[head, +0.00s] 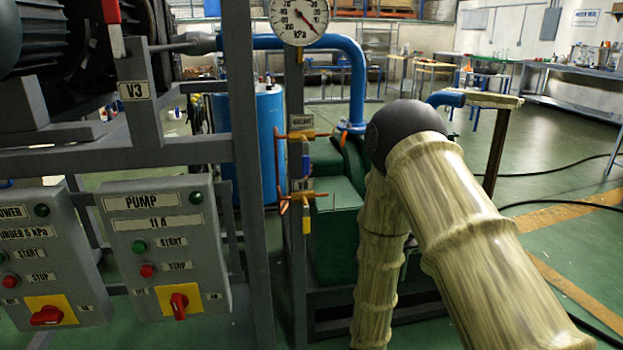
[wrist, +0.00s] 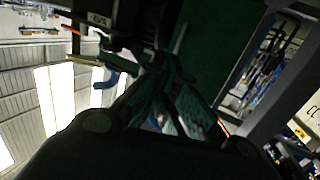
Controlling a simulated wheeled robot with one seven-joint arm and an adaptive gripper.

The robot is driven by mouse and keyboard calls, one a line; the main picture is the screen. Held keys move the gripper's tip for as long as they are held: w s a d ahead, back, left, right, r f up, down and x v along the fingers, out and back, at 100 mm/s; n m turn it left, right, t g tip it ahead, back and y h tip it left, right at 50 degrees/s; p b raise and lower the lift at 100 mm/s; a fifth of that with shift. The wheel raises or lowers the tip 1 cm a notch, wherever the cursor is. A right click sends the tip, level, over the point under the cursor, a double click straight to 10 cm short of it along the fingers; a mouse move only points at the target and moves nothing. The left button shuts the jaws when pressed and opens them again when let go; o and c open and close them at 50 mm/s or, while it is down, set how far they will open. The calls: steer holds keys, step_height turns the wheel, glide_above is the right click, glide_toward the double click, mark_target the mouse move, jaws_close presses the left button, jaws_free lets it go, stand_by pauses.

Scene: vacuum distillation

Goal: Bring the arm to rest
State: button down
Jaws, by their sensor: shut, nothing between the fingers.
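My arm shows in the head view in a pale, ribbed sleeve. It rises from the lower right to a dark elbow joint and bends back down on the left side. Its lower end leaves the bottom of the picture, so the hand is out of sight there. My gripper (wrist: 162,66) shows dark in the wrist view, with its fingers drawn together and nothing seen between them. The wrist picture is tilted and dim.
The pump control box (head: 158,248) and another control box (head: 42,258) stand at the left. A pressure gauge (head: 300,18) tops a grey post (head: 297,120). Green machinery (head: 336,225) stands behind my arm. A blue pipe (head: 357,80) bends down nearby. Open green floor lies at the right, crossed by black cables.

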steer(key=s+d+f+n+g+y, duration=0.1)
steer(key=s+f+n+g+y, duration=0.15)
steer(key=s+f+g, duration=1.25)
steer(key=s+f+y, duration=0.1)
steer(key=s+f, duration=0.2)
steer(key=s, duration=0.7)
steer(key=s+f+g, duration=0.1)
steer(key=s+f, duration=0.3)
steer(key=s, duration=0.6)
steer(key=s+f+y, duration=0.1)
steer(key=s+f, duration=0.2)
steer(key=s, duration=0.6)
step_height(320, 180, up, 32)
steer(key=p, duration=3.2)
steer(key=shift+s+d, duration=0.25)
steer(key=shift+s, duration=0.2)
steer(key=shift+f, duration=0.1)
